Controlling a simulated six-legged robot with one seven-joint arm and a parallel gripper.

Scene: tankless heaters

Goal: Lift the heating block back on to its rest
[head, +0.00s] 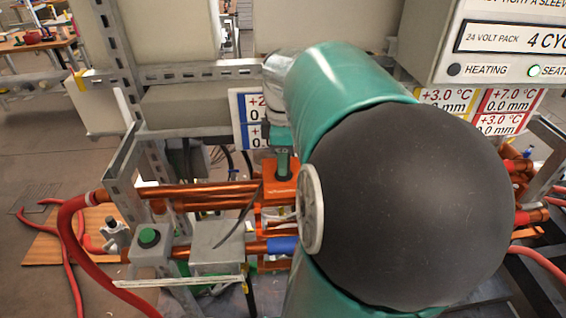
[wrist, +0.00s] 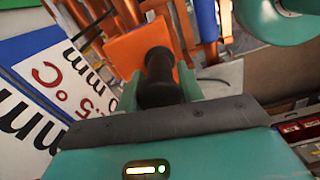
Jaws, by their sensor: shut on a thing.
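The heating block (head: 281,186) is an orange block on the rig, beside the copper pipes, partly hidden by my arm. In the wrist view the orange block (wrist: 137,48) shows just beyond a black handle (wrist: 160,78). My gripper (wrist: 155,92) is shut on that handle, with a teal finger on either side of it. In the head view my gripper (head: 281,158) comes down from above on the block. I cannot pick out the rest, nor tell whether the block touches anything below.
Copper pipes (head: 215,194) run left of the block. A grey box (head: 217,241) and a green button (head: 149,236) stand in front. A red hose (head: 70,230) loops at left. A control panel (head: 500,45) hangs at upper right. Temperature signs (wrist: 45,80) stand close by.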

